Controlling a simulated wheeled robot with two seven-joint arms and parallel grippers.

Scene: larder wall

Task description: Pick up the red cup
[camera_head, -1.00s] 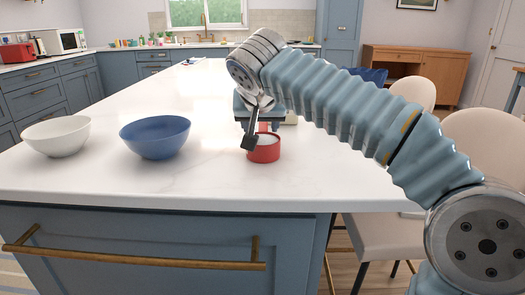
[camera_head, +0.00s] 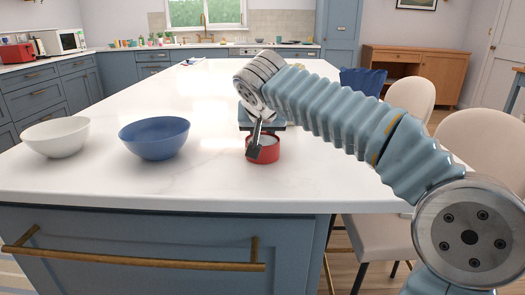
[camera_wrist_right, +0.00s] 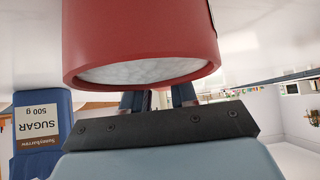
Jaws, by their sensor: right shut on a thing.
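The red cup (camera_head: 270,155) is upright near the front edge of the white island, with its pale inside showing. My right gripper (camera_head: 261,148) reaches it from behind and is shut on it, one dark finger crossing the cup's rim and near side. In the right wrist view the picture is upside down. There the cup (camera_wrist_right: 140,40) fills the top centre, and my fingers (camera_wrist_right: 160,98) are partly hidden behind it. I cannot tell whether the cup's base is clear of the worktop. My left gripper is not in view.
A blue bowl (camera_head: 155,138) and a white bowl (camera_head: 57,137) stand left of the cup on the white worktop (camera_head: 120,185). A blue sugar packet (camera_wrist_right: 40,125) shows in the right wrist view. Pale chairs (camera_head: 410,100) line the right side.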

